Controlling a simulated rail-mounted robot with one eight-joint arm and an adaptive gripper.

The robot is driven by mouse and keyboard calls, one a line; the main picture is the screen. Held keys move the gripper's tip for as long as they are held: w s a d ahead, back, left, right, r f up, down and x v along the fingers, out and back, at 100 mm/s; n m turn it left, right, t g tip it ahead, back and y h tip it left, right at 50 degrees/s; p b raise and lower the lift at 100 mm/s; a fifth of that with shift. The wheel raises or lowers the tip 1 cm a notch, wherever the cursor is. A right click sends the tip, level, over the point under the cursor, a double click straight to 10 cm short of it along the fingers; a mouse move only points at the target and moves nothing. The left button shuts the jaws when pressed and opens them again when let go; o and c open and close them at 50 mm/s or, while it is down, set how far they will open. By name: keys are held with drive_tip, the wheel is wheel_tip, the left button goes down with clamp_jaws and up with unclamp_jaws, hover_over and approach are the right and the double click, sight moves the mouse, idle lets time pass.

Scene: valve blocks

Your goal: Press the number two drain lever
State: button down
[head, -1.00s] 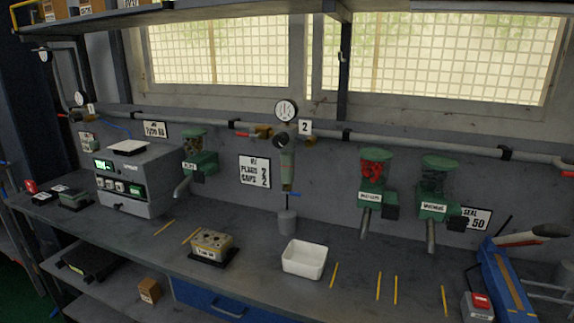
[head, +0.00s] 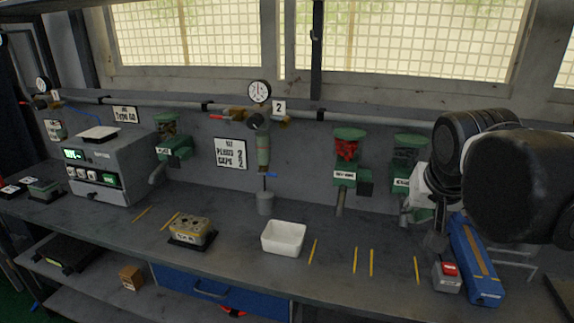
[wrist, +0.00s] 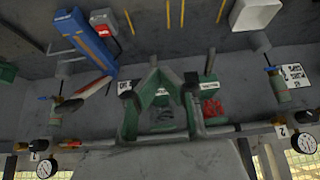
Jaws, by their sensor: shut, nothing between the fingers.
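The unit marked by the number 2 plate (head: 279,107) hangs from the wall pipe below a round gauge (head: 259,91). It has a greenish bowl (head: 263,150) with a small blue lever (head: 271,175) at its lower end, above a grey cup (head: 265,203). In the wrist view, which is upside down, the number 2 plate (wrist: 282,131) and the blue lever (wrist: 270,69) are at the right. My gripper (head: 436,238) is shut and empty at the right of the head view, by the green dispensers, well away from the lever. My arm partly hides it.
Green dispensers (head: 348,160) stand on the wall between the number 2 unit and my arm. A white tray (head: 284,239), a blue tool (head: 474,262) and a red-topped box (head: 447,276) lie on the bench. Another gauge unit (wrist: 47,168) shows at the left of the wrist view.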

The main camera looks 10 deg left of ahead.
drive_tip(key=w+a+r, duration=0.3)
drive_tip(key=w+a, duration=0.4)
drive_tip(key=w, duration=0.1)
drive_tip(key=p, duration=0.3)
hover_over(271, 174)
drive_tip(key=s, duration=0.6)
wheel_tip(271, 174, down, 5)
drive_tip(key=shift+w+r+m, duration=0.1)
drive_tip(key=shift+w+m, duration=0.05)
drive_tip(key=shift+m, duration=0.15)
drive_tip(key=p+x, duration=0.1)
drive_tip(key=x, duration=0.9)
drive_tip(key=shift+w+d, duration=0.1)
